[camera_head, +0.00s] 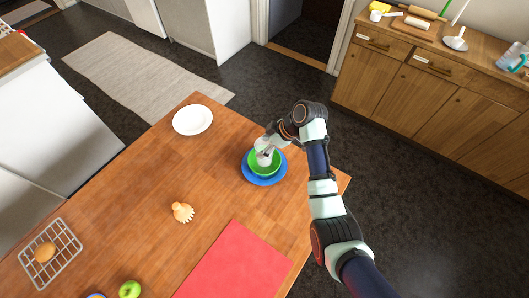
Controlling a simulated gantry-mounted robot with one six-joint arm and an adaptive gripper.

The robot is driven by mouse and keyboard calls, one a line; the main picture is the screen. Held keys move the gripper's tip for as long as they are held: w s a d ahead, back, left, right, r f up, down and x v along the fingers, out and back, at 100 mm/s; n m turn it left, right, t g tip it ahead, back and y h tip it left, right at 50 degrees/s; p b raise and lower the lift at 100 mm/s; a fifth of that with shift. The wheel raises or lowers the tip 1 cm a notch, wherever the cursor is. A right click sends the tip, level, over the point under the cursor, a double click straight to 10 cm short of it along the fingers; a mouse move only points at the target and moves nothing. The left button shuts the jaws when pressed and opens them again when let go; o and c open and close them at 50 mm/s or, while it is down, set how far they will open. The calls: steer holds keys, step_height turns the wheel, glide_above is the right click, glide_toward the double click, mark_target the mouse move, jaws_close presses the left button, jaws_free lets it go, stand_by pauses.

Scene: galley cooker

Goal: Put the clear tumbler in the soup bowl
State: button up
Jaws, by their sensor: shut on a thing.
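The soup bowl (253,168) is green and stands on a blue plate (264,182) near the far right end of the wooden table. My gripper (266,150) is over the bowl, pointing down into it. It is shut on a pale, see-through thing, which looks like the clear tumbler (264,160). The tumbler is at or inside the bowl's opening. My gripper hides part of it, and I cannot tell whether it touches the bowl's bottom.
A white plate (193,120) lies left of the bowl. A pale orange brush-like object (182,212), a red mat (235,262), a green apple (129,289) and a wire rack (50,254) with a brown item lie nearer. The table between them is clear.

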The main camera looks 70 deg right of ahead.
step_height(320, 180, down, 4)
steer(key=shift+f+b, duration=0.1)
steer(key=shift+b, duration=0.4)
steer(key=shift+f, duration=0.15)
steer(key=o, duration=1.5)
steer(key=shift+c, duration=0.2)
steer(key=shift+s+r, duration=0.1)
steer(key=shift+r, duration=0.3)
steer(key=p+v, duration=0.3)
steer(key=v, duration=0.8)
steer(key=shift+s+r, duration=0.2)
steer(key=shift+s, duration=0.05)
